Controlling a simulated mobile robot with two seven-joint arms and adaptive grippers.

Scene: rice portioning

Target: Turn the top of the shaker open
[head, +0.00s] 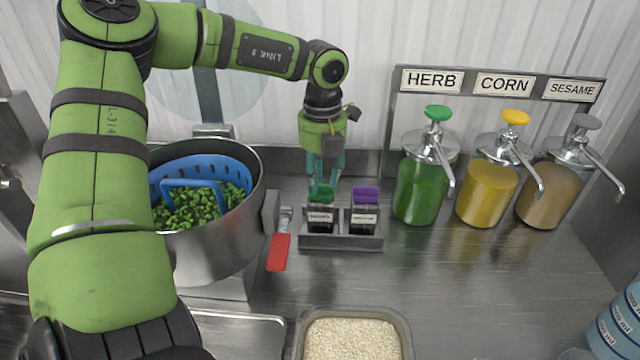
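Two small dark shakers with white labels stand upright in a metal holder (341,242). The left shaker (320,220) has a green top (321,194), and the right shaker (364,222) has a purple top (365,194). My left gripper (324,184) points down right at the green top, with its teal fingers apart and their tips at the top's upper edge. I cannot tell whether the fingers press on it. The fingers partly hide the top. My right gripper is not in view.
Green, yellow and tan pump dispensers stand right. A rice tray (302,340) is at the front.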

